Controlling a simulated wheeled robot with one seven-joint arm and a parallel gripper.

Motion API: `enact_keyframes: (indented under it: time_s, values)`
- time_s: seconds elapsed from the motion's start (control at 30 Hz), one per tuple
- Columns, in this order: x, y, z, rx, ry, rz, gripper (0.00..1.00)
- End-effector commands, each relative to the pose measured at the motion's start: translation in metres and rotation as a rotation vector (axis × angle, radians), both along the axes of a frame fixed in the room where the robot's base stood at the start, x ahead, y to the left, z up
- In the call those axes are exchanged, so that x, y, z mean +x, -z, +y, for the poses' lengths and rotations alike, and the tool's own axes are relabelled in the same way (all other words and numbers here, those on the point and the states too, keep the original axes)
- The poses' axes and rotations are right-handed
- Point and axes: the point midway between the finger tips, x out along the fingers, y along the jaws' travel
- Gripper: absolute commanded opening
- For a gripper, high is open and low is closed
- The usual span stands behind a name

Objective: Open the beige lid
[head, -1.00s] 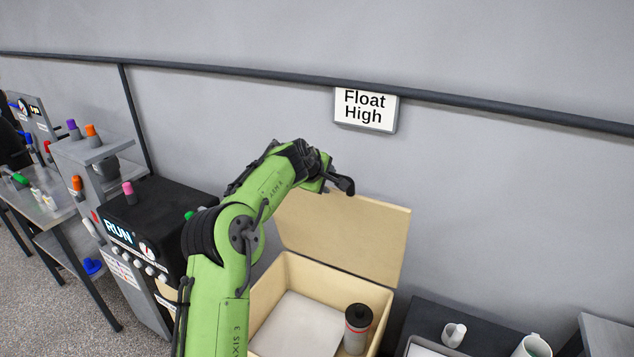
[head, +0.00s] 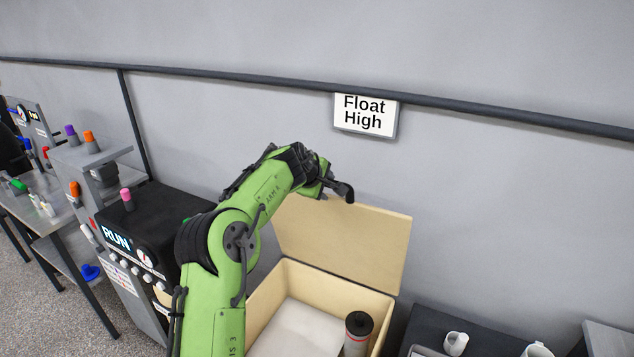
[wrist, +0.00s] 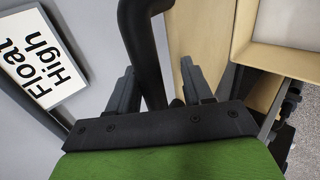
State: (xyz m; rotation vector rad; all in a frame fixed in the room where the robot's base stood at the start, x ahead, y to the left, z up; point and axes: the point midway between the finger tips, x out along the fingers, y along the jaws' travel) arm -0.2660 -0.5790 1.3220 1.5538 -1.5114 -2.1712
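The beige lid (head: 345,243) stands raised, tilted back toward the wall at the rear of the beige box (head: 338,276). In the wrist view the lid (wrist: 194,50) shows beside the gripper. My gripper (head: 340,190) is above the lid's top edge in the head view, and the arm partly hides the lid's left side. Whether the gripper touches the lid is unclear.
A dark cylinder (head: 358,332) and a pale sheet (head: 300,328) are inside the box. A black machine marked RUN (head: 150,225) stands left. A dark tray with mugs (head: 455,343) is at right. A Float High sign (head: 365,115) and dark rail (head: 440,96) are on the wall.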

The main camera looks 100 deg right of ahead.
Motion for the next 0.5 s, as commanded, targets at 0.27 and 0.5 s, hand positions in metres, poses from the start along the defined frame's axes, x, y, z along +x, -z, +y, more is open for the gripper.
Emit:
enact_keyframes:
  time_s: [0.27, 0.5]
  values:
    - [0.040, -0.049, 0.043, -0.006, -0.003, -0.002, 0.51]
    - [0.064, -0.085, 0.072, -0.002, -0.002, -0.002, 0.51]
